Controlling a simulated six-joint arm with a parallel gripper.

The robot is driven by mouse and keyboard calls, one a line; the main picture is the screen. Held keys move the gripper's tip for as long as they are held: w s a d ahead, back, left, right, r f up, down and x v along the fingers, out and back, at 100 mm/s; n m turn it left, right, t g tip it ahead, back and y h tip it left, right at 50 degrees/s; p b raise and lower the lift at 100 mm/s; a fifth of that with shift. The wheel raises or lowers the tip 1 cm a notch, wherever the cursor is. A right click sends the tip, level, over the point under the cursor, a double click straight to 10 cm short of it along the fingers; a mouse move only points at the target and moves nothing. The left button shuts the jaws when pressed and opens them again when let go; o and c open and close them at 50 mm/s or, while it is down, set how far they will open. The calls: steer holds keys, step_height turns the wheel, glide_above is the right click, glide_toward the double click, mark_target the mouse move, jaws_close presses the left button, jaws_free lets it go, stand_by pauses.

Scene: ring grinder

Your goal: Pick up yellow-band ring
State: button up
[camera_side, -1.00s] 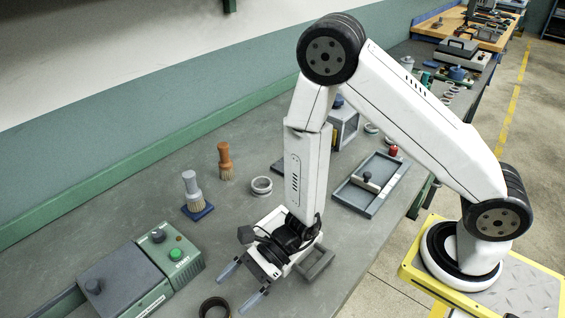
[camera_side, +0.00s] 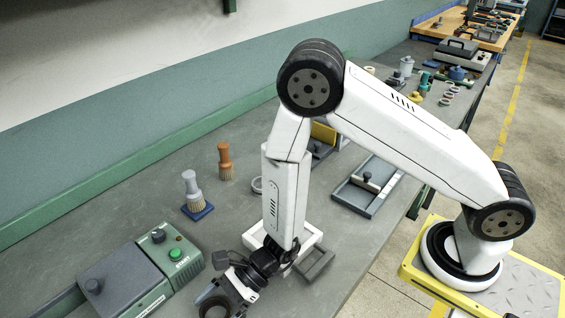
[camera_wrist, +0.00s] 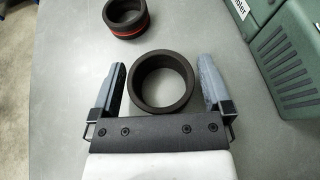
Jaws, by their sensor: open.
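In the wrist view a dark ring (camera_wrist: 160,108) lies flat on the grey bench between the two fingers of my gripper (camera_wrist: 161,66). The fingers stand open on either side of it, with a small gap at each side. No coloured band shows on this ring from above, so I cannot tell that it is the yellow-band one. Part of it also shows in the side view (camera_side: 204,308) at the bottom edge, beside my gripper (camera_side: 216,300). A second dark ring with a red band (camera_wrist: 126,20) lies beyond it in the wrist view.
A green control box (camera_side: 178,252) with a start button stands left of my gripper; its edge (camera_wrist: 290,60) shows in the wrist view. Two brushes (camera_side: 192,188) (camera_side: 225,162) stand behind. A grey tray (camera_side: 350,201) lies to the right. A pale ring (camera_side: 256,184) is partly hidden by my arm.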

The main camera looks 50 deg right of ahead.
stand_by(0.4)
steer(key=c, duration=1.2)
steer(key=shift+r, duration=0.25)
step_height(320, 180, up, 10)
steer(key=shift+f, duration=0.2)
stand_by(0.4)
